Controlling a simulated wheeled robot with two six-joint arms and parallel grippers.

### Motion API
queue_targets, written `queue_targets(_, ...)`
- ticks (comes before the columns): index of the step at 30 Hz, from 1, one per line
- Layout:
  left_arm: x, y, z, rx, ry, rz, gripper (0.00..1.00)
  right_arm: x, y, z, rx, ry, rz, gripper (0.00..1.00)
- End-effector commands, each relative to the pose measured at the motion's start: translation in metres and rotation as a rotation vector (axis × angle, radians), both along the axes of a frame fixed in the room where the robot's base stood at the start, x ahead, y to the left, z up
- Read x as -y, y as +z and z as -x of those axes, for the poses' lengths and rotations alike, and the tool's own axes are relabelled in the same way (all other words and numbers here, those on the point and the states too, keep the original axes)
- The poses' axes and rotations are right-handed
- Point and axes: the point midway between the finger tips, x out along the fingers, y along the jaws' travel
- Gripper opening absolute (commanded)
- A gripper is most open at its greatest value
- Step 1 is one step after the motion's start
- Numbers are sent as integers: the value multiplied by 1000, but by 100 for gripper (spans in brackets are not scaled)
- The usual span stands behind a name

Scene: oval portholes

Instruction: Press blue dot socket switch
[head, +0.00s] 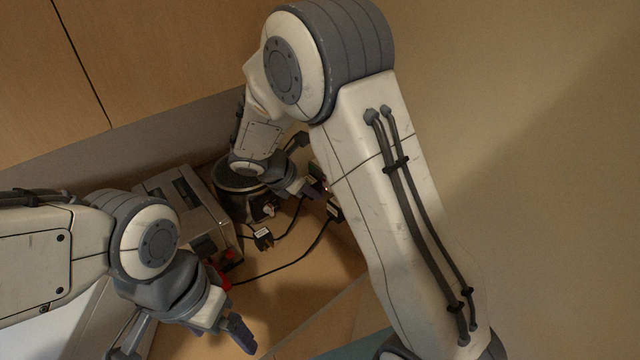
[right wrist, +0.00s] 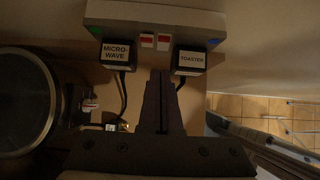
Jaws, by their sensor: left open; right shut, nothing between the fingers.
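In the right wrist view, a pale socket strip (right wrist: 230,22) runs across the top. It has a green dot (right wrist: 96,31) at left and a blue dot (right wrist: 213,42) at right. Two red-and-white switches (right wrist: 163,42) sit mid-strip, the right one nearer the blue dot. A TOASTER plug (right wrist: 190,61) sits by the blue dot, a MICROWAVE plug (right wrist: 116,54) by the green. My right gripper (right wrist: 160,73) is shut and empty, its tips appearing below the right switch; contact is unclear. My left gripper (head: 183,345) is open and empty at lower left in the head view.
In the head view, a boxy appliance (head: 185,205) and a dark round pot (head: 233,180) stand beside my right gripper. A loose plug (head: 263,238) and black cables lie on the wooden counter (head: 275,295). My right arm hides most of the strip there.

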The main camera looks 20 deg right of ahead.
Motion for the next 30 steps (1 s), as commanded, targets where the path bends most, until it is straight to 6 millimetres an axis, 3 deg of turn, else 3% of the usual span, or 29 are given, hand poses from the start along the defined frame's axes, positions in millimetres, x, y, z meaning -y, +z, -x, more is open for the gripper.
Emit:
queue_targets(7,0,12,0,0,-2,0,91,21,-1,-8,0,-1,-1,0)
queue_targets(19,0,11,0,1,-2,1,91,22,-3,-8,2,0,1,0)
queue_targets(26,0,-12,0,0,1,0,91,26,-12,-9,22,1,63,0)
queue_targets(30,0,-5,0,1,1,1,91,26,-5,-9,22,0,62,0)
